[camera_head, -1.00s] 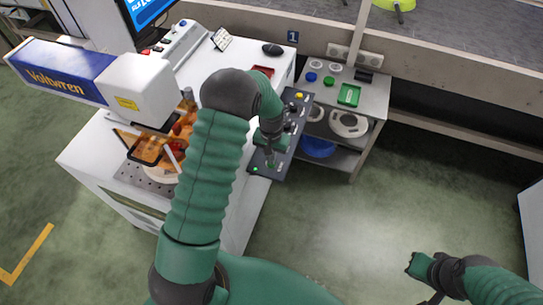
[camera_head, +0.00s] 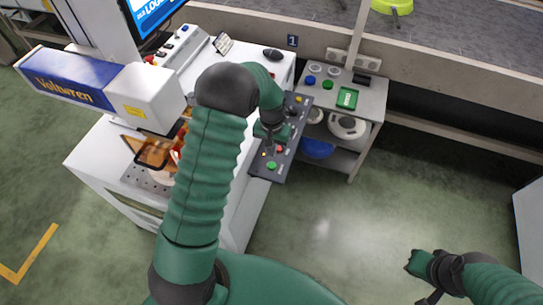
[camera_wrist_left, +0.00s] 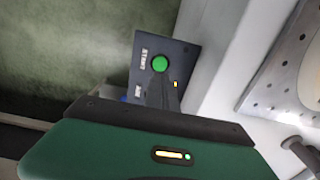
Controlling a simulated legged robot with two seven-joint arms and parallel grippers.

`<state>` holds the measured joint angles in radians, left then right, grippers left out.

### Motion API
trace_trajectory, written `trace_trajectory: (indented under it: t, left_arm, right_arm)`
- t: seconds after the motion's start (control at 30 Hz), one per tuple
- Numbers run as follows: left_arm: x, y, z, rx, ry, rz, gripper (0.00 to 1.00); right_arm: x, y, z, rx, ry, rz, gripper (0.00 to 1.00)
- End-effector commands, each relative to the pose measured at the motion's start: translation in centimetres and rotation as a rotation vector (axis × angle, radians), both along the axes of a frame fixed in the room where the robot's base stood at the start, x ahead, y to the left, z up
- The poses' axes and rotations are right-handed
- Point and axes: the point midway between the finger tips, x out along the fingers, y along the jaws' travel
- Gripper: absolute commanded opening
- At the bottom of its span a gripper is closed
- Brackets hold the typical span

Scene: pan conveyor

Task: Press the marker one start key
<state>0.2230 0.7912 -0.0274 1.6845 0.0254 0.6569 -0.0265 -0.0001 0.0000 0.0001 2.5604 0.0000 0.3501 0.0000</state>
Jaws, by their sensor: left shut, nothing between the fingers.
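The dark control panel (camera_head: 265,176) runs along the right edge of the white marker machine (camera_head: 95,160). A round green key (camera_head: 271,166) sits at its near end. In the left wrist view the green key (camera_wrist_left: 160,64) shows uncovered, with a label reading like START beside it and a small yellow light below. My left gripper (camera_head: 270,137) is shut and empty, over the panel's middle, just beyond the green key and apart from it. Its fingers partly hide the panel's middle controls. My right gripper (camera_head: 412,264) hangs over the floor at lower right, its jaws unclear.
A marking head (camera_head: 150,95) overhangs orange-brown parts on the machine's perforated plate (camera_head: 140,180). A small shelf (camera_head: 375,100) with a green tray (camera_head: 347,97) stands right of the panel. The conveyor (camera_head: 460,45) runs behind. Floor in front is clear.

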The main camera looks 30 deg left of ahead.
Motion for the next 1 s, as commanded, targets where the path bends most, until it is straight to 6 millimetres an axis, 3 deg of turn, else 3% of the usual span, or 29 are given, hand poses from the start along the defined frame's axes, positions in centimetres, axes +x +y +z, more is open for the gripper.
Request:
trace_trajectory:
  t: [0.1, 0.3, 1.0]
  left_arm:
    - [0.2, 0.0, 2.9, 0.001, -0.005, -0.001, 0.0]
    - [0.2, 0.1, 5.5, 0.002, -0.005, 0.0, 0.0]
    - [0.2, 0.1, 5.9, 0.002, -0.005, 0.0, 0.0]
  right_arm:
    - [0.0, 0.0, 0.2, 0.0, 0.0, 0.0, 0.0]
    - [0.0, 0.0, 0.4, 0.0, 0.0, 0.0, 0.0]
    - [0.0, 0.0, 0.4, 0.0, -0.001, 0.0, 0.0]
